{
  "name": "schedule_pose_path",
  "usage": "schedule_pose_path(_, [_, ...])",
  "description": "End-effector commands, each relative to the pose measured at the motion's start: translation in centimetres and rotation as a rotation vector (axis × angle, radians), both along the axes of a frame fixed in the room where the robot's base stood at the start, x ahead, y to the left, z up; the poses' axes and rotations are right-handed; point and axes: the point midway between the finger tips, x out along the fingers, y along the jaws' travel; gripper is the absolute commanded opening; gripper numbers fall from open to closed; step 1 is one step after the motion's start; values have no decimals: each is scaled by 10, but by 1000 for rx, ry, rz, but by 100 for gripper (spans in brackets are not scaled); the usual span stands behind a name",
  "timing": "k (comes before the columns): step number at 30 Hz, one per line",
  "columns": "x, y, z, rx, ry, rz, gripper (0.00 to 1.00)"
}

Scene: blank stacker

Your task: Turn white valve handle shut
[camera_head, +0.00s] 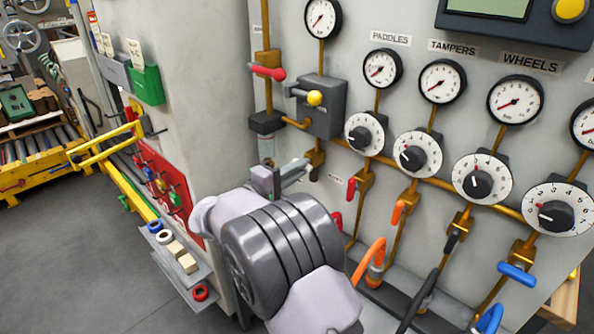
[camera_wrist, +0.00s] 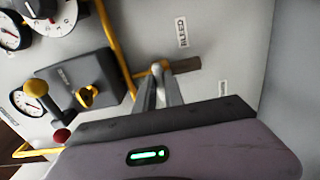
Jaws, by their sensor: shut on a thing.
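My gripper (camera_head: 298,170) is shut at the brass bleed valve (camera_head: 316,155), below the grey box on the panel. Its fingers reach in from the left in the head view. In the wrist view the two grey fingers (camera_wrist: 163,82) come up to the valve body (camera_wrist: 153,70), close together. The white handle is mostly hidden between and behind the fingers, and I cannot make out its outline or exact angle. The valve's dark pipe end (camera_wrist: 186,66) shows just beyond the fingertips.
The grey box (camera_head: 322,105) with a yellow-knobbed lever (camera_head: 314,98) is just above the valve. A red lever (camera_head: 268,73) is at upper left. Dials, gauges and coloured-handled valves fill the panel to the right. A small ledge (camera_head: 180,268) with rings stands at lower left.

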Motion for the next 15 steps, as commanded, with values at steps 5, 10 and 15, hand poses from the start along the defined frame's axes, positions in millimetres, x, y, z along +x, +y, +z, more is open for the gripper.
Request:
schedule_pose_path(5, [0, 0, 0, 1, 0, -1, 33])
schedule_pose_path(10, [0, 0, 0, 0, 0, 0, 35])
schedule_pose_path(15, [-1, 1, 0, 0, 0, 1, 35])
